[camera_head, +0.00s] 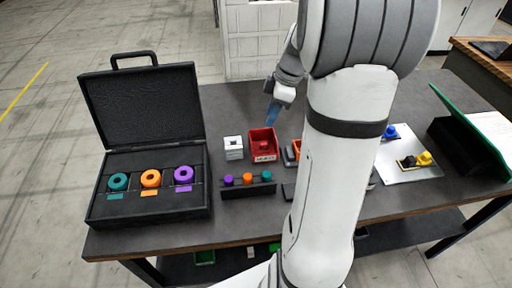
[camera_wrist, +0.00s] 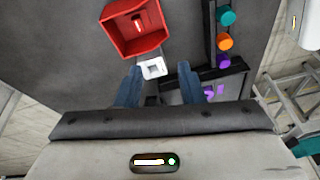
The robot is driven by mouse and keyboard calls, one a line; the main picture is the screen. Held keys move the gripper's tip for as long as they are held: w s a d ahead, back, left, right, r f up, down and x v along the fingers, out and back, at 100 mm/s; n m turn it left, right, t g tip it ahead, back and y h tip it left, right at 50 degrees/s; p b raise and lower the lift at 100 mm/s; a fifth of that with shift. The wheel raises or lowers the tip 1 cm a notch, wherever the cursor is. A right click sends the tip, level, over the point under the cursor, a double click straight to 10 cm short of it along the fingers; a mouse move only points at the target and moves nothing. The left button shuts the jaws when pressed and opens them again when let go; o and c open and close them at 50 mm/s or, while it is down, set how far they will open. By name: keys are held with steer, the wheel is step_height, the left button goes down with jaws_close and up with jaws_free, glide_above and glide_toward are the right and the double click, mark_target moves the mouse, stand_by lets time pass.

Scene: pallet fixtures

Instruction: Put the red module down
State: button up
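A red, open-topped bin (camera_head: 263,157) with a label on its front stands on the table. A small red module (camera_head: 264,146) appears to sit inside it. In the wrist view the bin (camera_wrist: 162,38) is at the upper left, with the red piece (camera_wrist: 138,22) in it. My gripper (camera_head: 272,116) has blue fingers and is above the table near the bin's back edge in the head view. In the wrist view its fingers (camera_wrist: 167,84) are spread apart with nothing held between them. A white block (camera_wrist: 152,68) with a square hole shows just past the fingertips.
The white block (camera_head: 233,148) stands left of the bin. A rack (camera_head: 248,190) with purple, orange and teal knobs is in front. An open black case (camera_head: 150,214) with rings is at left. My arm hides part of the table, including an orange bin (camera_head: 296,148).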

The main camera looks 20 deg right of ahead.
steer(key=s+a+r+m+t+h, duration=0.2)
steer(key=s+a+r+m+h, duration=0.1)
steer(key=s+a+m, duration=0.9)
steer(key=s+a, duration=0.2)
steer(key=s, duration=0.2)
steer(key=shift+s+a+r, duration=0.15)
steer(key=shift+a+r, duration=0.05)
steer(key=shift+r, duration=0.15)
